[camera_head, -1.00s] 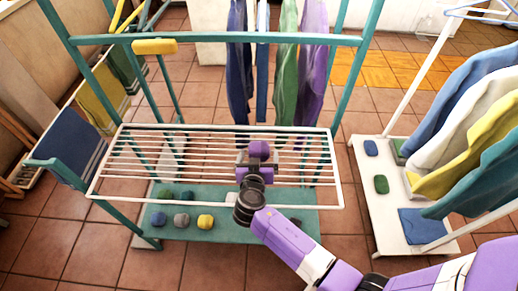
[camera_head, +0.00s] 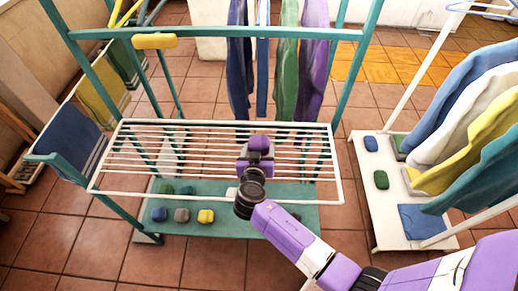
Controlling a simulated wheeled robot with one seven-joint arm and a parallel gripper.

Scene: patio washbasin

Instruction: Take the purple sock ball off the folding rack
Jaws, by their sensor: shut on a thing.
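The purple sock ball (camera_head: 259,142) is a small dark purple lump at the end of my gripper (camera_head: 258,152), near the middle of the white wire shelf of the teal folding rack (camera_head: 190,36). My gripper is shut on the sock ball. The fingers are small and partly hidden by my wrist. Whether the ball still touches the wires (camera_head: 135,151) cannot be told from this view.
Several sock balls, among them a yellow one (camera_head: 206,216) and a grey one (camera_head: 182,215), lie on the teal lower shelf (camera_head: 235,222). Clothes hang behind the shelf. A white rack with clothes (camera_head: 385,215) stands at right.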

